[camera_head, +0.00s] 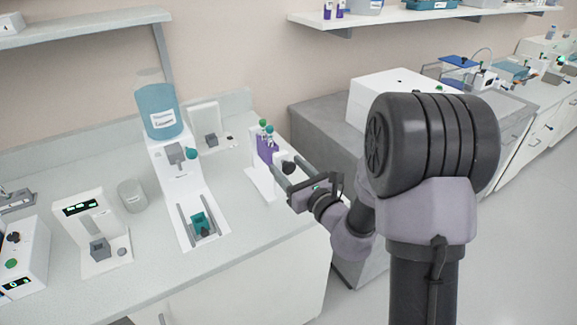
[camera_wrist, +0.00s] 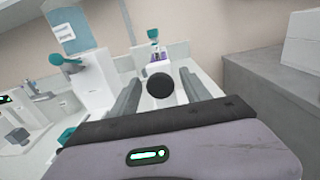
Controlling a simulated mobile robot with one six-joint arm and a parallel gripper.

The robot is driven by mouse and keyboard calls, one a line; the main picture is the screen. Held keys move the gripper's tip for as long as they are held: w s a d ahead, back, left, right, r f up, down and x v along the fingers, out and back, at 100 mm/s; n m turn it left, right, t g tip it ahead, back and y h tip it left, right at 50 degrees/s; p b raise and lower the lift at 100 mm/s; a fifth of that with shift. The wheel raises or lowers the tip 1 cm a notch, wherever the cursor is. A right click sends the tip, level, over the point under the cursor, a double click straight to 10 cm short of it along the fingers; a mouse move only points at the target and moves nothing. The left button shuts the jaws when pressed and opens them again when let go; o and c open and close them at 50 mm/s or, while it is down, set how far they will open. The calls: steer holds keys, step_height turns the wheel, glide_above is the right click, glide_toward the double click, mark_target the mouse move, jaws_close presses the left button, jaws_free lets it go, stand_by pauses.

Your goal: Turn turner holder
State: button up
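The turner holder (camera_head: 264,150) is a white stand on the counter with a purple part and small green-topped tubes. Its round black knob (camera_head: 288,168) faces my gripper. In the wrist view the holder (camera_wrist: 155,57) stands straight ahead, and the black knob (camera_wrist: 160,87) appears between the two fingers. My gripper (camera_head: 284,164) is open, with its grey fingers spread on either side of the knob. In the wrist view my gripper (camera_wrist: 157,86) shows a gap between each finger and the knob. The knob hides part of the holder there.
A white dispenser with a blue bottle (camera_head: 160,110) stands left of the holder. A teal piece (camera_head: 200,222) sits on its base. A glass beaker (camera_head: 132,195) and a white device (camera_head: 92,232) are farther left. A grey bench with a white box (camera_head: 385,95) is at right.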

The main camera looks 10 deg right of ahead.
jaws_close()
